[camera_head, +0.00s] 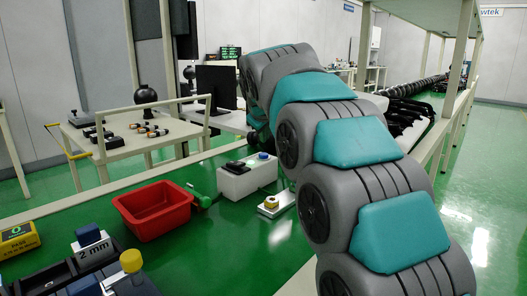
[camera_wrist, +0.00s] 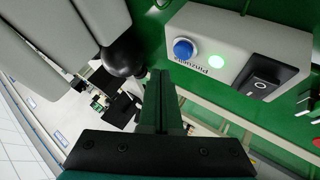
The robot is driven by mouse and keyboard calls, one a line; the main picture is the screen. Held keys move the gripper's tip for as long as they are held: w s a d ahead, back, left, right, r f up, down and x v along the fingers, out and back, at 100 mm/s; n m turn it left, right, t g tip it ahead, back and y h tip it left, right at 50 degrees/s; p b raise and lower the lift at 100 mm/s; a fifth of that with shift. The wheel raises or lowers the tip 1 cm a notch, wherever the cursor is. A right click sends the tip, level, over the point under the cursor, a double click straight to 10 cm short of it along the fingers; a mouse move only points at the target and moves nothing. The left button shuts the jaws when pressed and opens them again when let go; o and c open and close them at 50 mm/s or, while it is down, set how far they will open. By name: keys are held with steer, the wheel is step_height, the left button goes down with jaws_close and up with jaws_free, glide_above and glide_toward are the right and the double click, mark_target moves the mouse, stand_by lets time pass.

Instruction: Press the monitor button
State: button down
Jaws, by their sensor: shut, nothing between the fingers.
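A white box (camera_head: 249,178) stands on the green table in the head view, with a blue button (camera_head: 263,156) on top. My gripper (camera_wrist: 160,76) is shut and empty in the wrist view, beside the box and apart from the blue button. In the head view my arm hides it.
A red bin (camera_head: 155,210) sits left of the box, with a green object (camera_head: 199,197) between them. A small base with a yellow-ringed button (camera_head: 271,203) lies right of the box. A cart (camera_head: 125,148) with parts stands behind.

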mark_target(264, 156)
steer(key=shift+r+p, duration=0.35)
steer(key=shift+r, duration=1.25)
